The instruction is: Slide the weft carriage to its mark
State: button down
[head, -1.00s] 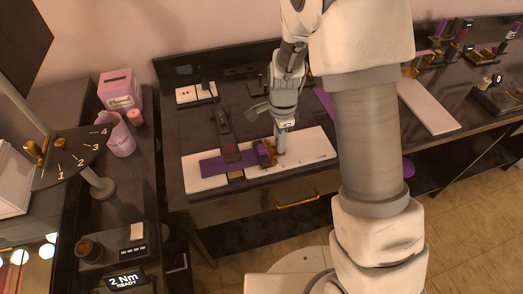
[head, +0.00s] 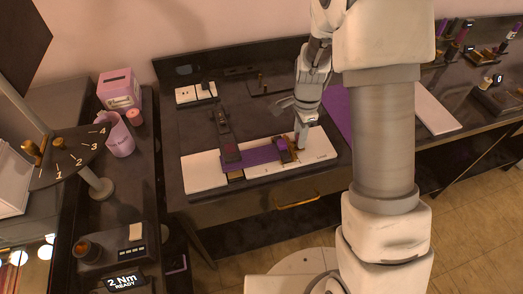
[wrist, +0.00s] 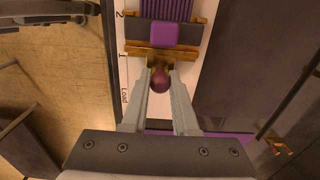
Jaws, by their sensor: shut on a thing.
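The weft carriage (head: 283,145), a dark block with a purple top and gold edges, sits on the long white board (head: 203,178) toward its right part. In the wrist view the carriage (wrist: 190,34) has a gold crossbar and a round dark-red knob (wrist: 160,82). My gripper (head: 301,146) stands at the carriage's right end. In the wrist view its fingers (wrist: 160,90) are shut on the knob. A purple ribbed strip (head: 250,157) runs left from the carriage. The board's printed scale shows 2, 1 and Load; the gold crossbar lies near the 1.
A dark clamp-like block (head: 231,153) stands over the strip's left end. A purple mat (head: 338,108) lies to the right on the dark bench. A pink cup (head: 120,138) and a numbered dial (head: 72,160) stand to the left. The board is bare at its left end.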

jog(key=shift+w+d+b, duration=0.1)
jog(key=shift+w+d, duration=0.25)
jog(key=shift+d, duration=0.75)
jog(key=shift+w+d+b, duration=0.1)
jog(key=shift+w+d, duration=0.2)
jog(key=shift+d, duration=0.85)
jog(key=shift+w+d+b, duration=0.1)
jog(key=shift+w+d, duration=0.25)
jog(key=shift+d, duration=0.75)
jog(key=shift+c, duration=2.4)
grip_release()
jog(key=shift+r, duration=0.1)
notch_tip(320, 180, up, 7)
jog(key=p, duration=0.5)
